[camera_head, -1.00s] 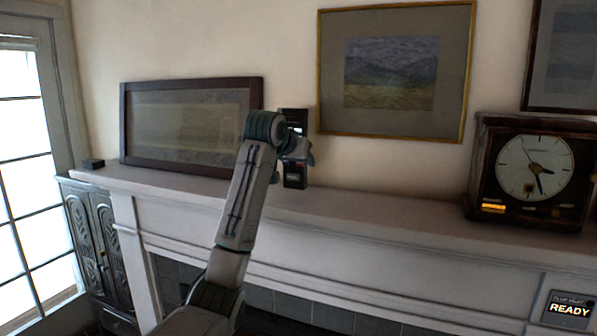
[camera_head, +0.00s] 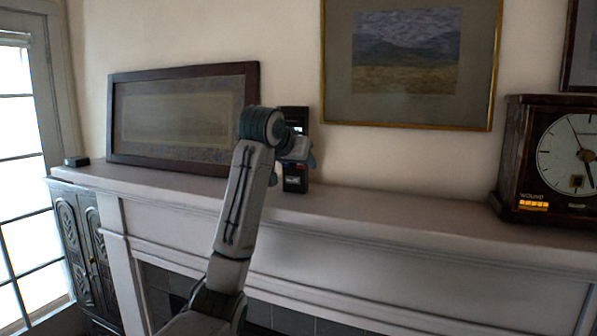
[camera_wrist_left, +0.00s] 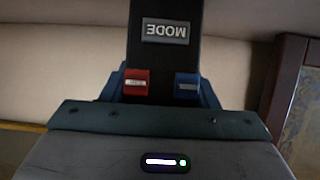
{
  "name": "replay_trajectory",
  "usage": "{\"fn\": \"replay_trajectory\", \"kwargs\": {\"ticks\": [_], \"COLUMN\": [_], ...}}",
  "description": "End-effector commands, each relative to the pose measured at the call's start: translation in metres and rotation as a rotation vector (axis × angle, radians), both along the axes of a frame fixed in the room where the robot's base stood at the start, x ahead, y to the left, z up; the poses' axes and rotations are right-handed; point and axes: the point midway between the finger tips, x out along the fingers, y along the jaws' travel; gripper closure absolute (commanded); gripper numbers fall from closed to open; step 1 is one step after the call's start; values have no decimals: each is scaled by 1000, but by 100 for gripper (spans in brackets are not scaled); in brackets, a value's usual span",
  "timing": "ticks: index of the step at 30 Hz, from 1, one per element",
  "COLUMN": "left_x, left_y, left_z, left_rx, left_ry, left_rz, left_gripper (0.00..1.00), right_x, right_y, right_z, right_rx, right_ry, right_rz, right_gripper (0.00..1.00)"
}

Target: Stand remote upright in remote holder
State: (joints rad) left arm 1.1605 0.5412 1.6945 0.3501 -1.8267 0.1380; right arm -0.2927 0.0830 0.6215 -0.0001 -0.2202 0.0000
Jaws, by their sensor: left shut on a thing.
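My left gripper (camera_head: 302,150) is shut on a dark remote (camera_head: 295,184) and holds it upright, long side vertical, in front of the wall at the mantel. In the left wrist view the remote (camera_wrist_left: 164,52) shows an upside-down MODE label, a red button and a blue one, between the blue fingers. I cannot tell whether its lower end touches the shelf. A small black box (camera_head: 77,161) at the mantel's left end may be the remote holder; its opening cannot be made out. My right gripper is not in view.
The white mantel (camera_head: 400,222) runs across the view. A dark-framed picture (camera_head: 180,117) leans on it left of the gripper. A wooden clock (camera_head: 515,165) stands at the right. The shelf between remote and clock is clear. A carved cabinet (camera_head: 82,235) stands below left.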

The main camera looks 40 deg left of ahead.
Motion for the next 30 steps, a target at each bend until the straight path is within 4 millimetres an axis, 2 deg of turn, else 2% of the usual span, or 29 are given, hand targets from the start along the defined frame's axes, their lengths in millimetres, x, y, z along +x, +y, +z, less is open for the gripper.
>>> {"fn": "replay_trajectory", "kwargs": {"ticks": [5,10,11,14,22,25,30], "left_x": [1,1,1,1,1,1,-19], "left_y": [0,0,0,0,0,0,-5], "left_z": [-3,-7,-7,-6,-5,1,9], "left_rx": [-3,-2,-2,-2,-2,-3,-1], "left_ry": [9,9,9,9,8,6,3], "left_rz": [0,0,0,0,0,0,-1], "left_gripper": [100,100,44,24,24,24,24], "right_x": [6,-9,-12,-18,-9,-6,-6], "right_y": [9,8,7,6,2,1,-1], "right_z": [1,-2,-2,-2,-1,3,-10], "right_rx": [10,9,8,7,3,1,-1], "right_ry": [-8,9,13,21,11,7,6], "right_rz": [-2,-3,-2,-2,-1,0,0], "right_gripper": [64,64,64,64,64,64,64]}}
